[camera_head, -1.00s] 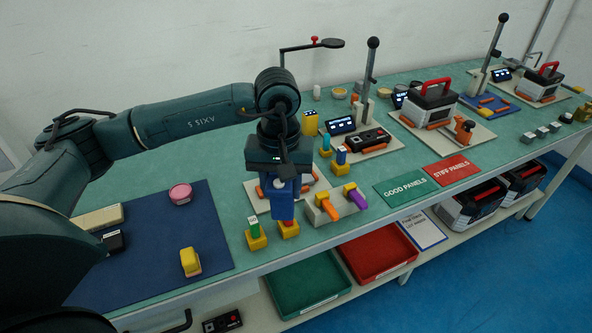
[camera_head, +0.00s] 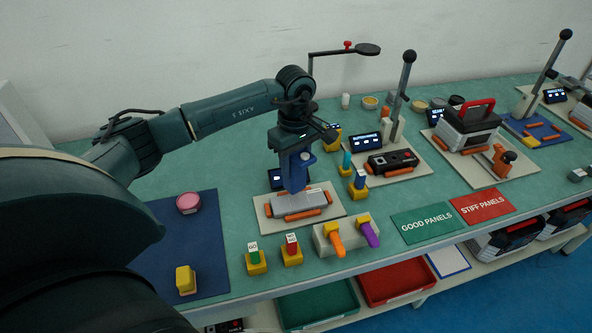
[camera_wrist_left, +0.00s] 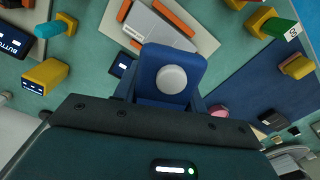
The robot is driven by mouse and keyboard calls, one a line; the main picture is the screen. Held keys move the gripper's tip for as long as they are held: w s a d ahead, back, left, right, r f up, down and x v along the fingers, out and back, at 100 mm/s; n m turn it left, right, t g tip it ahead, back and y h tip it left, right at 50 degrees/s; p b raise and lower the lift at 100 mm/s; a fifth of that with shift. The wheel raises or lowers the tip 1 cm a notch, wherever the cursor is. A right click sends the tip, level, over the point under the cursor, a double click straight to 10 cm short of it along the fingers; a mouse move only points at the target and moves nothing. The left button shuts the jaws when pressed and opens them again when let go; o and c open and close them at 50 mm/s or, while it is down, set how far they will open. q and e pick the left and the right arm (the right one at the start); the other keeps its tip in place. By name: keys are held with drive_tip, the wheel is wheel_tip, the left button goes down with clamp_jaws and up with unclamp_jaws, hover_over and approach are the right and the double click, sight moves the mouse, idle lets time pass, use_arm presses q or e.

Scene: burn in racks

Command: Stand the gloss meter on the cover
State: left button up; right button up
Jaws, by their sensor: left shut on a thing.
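My left gripper (camera_head: 297,150) is shut on a blue block-shaped device, which I take to be the gloss meter (camera_head: 295,175). In the left wrist view the gloss meter (camera_wrist_left: 150,62) has a round white button and stands out between the fingers. Below it lies a light grey slab, which looks like the cover (camera_head: 318,200), between orange bars on a cream base plate (camera_head: 268,219). The cover also shows in the left wrist view (camera_wrist_left: 156,28). The meter's lower end is over the cover; I cannot tell whether they touch. My right gripper is out of view.
Green (camera_head: 253,256) and red (camera_head: 291,244) gauges in yellow holders stand in front of the base plate. A grey block with orange and purple handles (camera_head: 350,232) is to their right. A small screen (camera_head: 274,178) stands behind the plate. The green mat has clear room at left.

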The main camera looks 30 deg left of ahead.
sight(296, 172)
use_arm(q)
wheel_tip(296, 172, down, 2)
drive_tip(key=shift+f, duration=0.55)
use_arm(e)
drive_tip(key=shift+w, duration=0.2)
use_arm(q)
drive_tip(key=shift+f, duration=0.1)
drive_tip(key=o, duration=1.1)
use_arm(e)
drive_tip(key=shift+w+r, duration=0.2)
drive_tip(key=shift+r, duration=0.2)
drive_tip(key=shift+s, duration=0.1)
